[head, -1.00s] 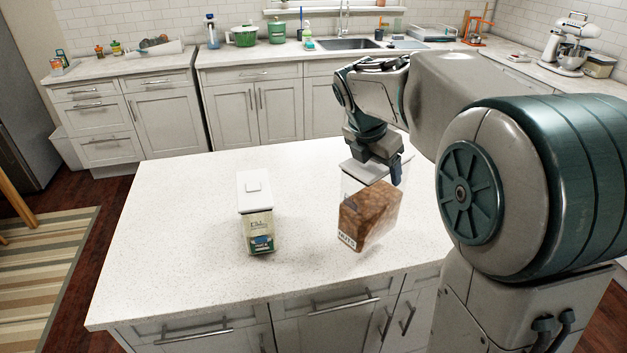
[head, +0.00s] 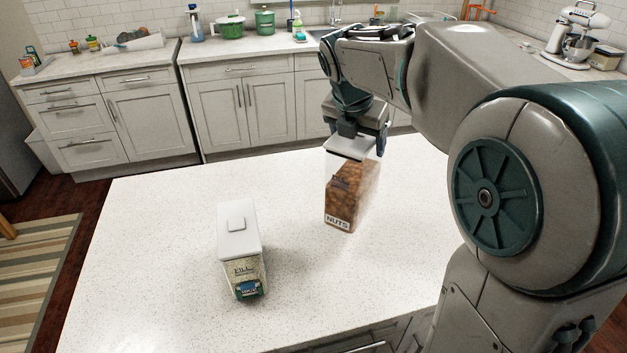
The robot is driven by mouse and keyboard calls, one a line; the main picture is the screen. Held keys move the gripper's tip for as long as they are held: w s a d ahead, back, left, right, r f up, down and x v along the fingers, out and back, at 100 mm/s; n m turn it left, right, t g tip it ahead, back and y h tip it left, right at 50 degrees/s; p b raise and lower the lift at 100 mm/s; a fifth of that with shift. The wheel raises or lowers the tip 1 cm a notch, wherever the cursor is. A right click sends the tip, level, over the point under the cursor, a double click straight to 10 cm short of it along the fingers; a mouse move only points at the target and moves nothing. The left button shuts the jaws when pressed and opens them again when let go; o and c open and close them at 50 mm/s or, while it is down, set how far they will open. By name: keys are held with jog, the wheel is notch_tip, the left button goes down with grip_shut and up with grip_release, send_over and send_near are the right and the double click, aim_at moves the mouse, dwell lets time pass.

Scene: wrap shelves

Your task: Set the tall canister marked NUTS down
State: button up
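The tall clear canister marked NUTS (head: 347,197) has brown contents and a pale lid. It stands near upright, over the white island counter (head: 150,300), right of the middle in the head view. I cannot tell whether its base touches the counter. My gripper (head: 357,147) is above it with its fingers down at the lid, and appears shut on it. The exact finger contact is partly hidden.
A second canister with a white lid (head: 238,237) and a pale filling stands on the island, to the left and nearer. The counter around both is clear. The back counter (head: 235,58) with cabinets lies behind a floor gap.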

jog(key=w+a+f+p, duration=0.1)
jog(key=a+f, duration=0.7)
jog(key=f, duration=0.1)
jog(key=shift+w+a+p, duration=0.2)
jog(key=shift+a+p, duration=0.05)
jog(key=shift+p, duration=0.05)
jog(key=shift+f, duration=0.1)
jog(key=o, duration=2)
jog(key=shift+f, duration=0.1)
